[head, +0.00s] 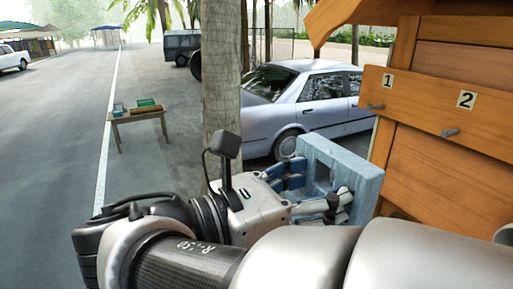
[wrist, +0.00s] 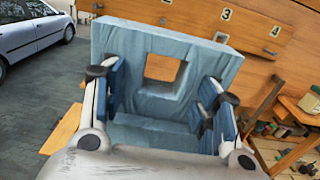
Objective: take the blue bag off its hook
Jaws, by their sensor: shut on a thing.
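The blue bag (head: 345,160) is a pale blue, blocky piece with a square opening. My gripper (head: 316,185) is shut on it, with fingers on both sides. In the wrist view, the bag (wrist: 120,42) fills the middle between the dark blue finger pads of my gripper (wrist: 160,100). In the head view the bag is left of the wooden board, apart from hook 1 (head: 376,106) and hook 2 (head: 450,132), which both look bare. The bag's lower part is partly hidden by my gripper and arm.
The numbered wooden board (head: 420,115) stands at the right. A tree trunk (head: 220,75) is just behind my gripper, with a silver car (head: 300,98) beyond. A small table (head: 138,118) stands far left. In the wrist view, a shelf with jars (wrist: 290,130) is at right.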

